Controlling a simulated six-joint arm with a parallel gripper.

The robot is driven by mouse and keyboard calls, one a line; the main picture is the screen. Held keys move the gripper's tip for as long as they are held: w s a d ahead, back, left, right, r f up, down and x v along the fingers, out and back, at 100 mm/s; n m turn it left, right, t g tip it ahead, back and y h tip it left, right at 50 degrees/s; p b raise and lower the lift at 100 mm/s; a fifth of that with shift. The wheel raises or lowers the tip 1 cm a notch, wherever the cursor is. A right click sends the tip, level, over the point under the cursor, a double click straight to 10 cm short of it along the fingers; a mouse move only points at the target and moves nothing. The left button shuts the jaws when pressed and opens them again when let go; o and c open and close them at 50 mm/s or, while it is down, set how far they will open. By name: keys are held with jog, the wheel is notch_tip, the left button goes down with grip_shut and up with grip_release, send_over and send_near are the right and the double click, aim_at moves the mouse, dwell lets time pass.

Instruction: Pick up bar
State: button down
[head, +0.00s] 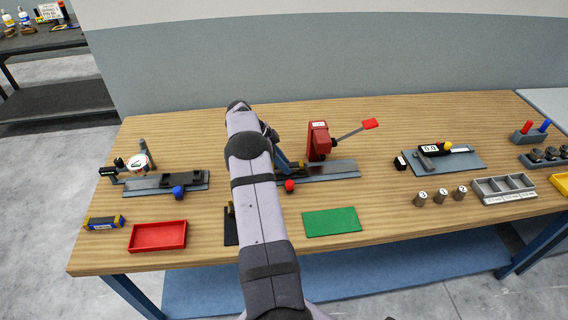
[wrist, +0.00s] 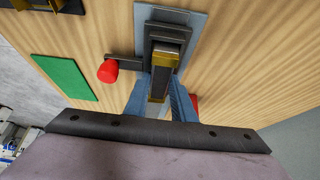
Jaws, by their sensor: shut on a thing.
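The bar (wrist: 159,84) is a dark block in the wrist view, with a brass-coloured part at its far end. It sits at a grey stepped fixture (wrist: 167,33) on a grey base plate. My gripper (wrist: 160,100) has a blue finger on each side of the bar and is shut on it. I cannot tell whether the bar is clear of the fixture. In the head view my gripper (head: 285,164) is low over the fixture's plate (head: 335,171), and my arm hides much of the bar.
A red press with a lever (head: 318,140) stands just right of my gripper. A red knob (head: 289,186) sticks out in front. A green mat (head: 331,222) and a red tray (head: 158,236) lie near the front edge. A gauge stand (head: 140,165) is left; metal weights (head: 440,196) are right.

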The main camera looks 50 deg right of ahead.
notch_tip(320, 180, up, 10)
jog(key=b, duration=0.3)
jog(key=shift+r, duration=0.25)
jog(key=shift+r, duration=0.1)
jog(key=shift+r+p, duration=0.7)
jog(key=shift+r, duration=0.15)
jog(key=shift+s, duration=0.1)
